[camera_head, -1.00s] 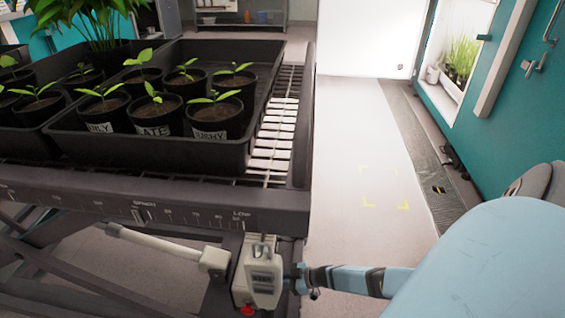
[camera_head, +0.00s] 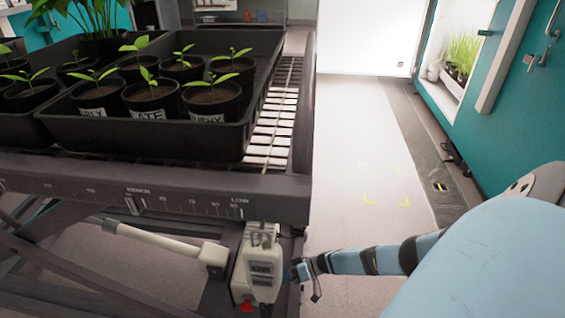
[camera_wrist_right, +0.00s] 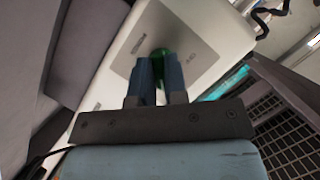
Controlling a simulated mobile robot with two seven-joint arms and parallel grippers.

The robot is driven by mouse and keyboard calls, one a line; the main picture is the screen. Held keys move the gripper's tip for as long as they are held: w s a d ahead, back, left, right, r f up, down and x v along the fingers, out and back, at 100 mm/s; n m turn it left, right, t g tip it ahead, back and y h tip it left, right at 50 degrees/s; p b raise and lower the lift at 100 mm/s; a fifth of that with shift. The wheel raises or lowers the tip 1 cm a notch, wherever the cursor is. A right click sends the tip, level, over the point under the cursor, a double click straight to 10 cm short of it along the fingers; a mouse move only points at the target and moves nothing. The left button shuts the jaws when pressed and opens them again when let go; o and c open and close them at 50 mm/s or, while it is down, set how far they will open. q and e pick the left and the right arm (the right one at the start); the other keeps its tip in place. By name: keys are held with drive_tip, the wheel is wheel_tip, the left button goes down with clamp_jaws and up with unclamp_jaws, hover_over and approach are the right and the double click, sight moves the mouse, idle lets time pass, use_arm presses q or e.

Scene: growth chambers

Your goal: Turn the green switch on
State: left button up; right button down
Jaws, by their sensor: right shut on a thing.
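The green switch (camera_wrist_right: 162,54) shows in the right wrist view as a small green part on a grey plate (camera_wrist_right: 172,40) on the white control box. My right gripper (camera_wrist_right: 160,62) is shut on it, and its two blue fingers hide most of the switch. Whether the switch is on or off cannot be told. In the head view the white control box (camera_head: 262,268) hangs at the corner of the plant bench, and my right gripper (camera_head: 297,268) is at its right side. The switch is hidden there. My left gripper is out of view.
The bench (camera_head: 278,190) carries a black tray (camera_head: 190,148) of potted seedlings above the box. A red button (camera_head: 245,306) sits low on the box, and a white actuator rod (camera_head: 150,240) runs left from beside it. The floor (camera_head: 355,150) to the right is clear.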

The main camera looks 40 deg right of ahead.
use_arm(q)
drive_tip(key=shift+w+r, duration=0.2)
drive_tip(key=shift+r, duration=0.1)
use_arm(e)
drive_tip(key=shift+m, duration=0.3)
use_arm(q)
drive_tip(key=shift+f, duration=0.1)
use_arm(e)
drive_tip(key=c, duration=1.1)
unclamp_jaws()
drive_tip(key=shift+c, duration=0.2)
use_arm(q)
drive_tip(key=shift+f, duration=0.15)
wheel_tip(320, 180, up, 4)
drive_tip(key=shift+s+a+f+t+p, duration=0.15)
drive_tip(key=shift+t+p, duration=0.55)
drive_tip(key=shift+p, duration=0.55)
use_arm(e)
drive_tip(key=v, duration=1.4)
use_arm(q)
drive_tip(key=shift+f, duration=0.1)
use_arm(e)
drive_tip(key=shift+w+f, duration=0.1)
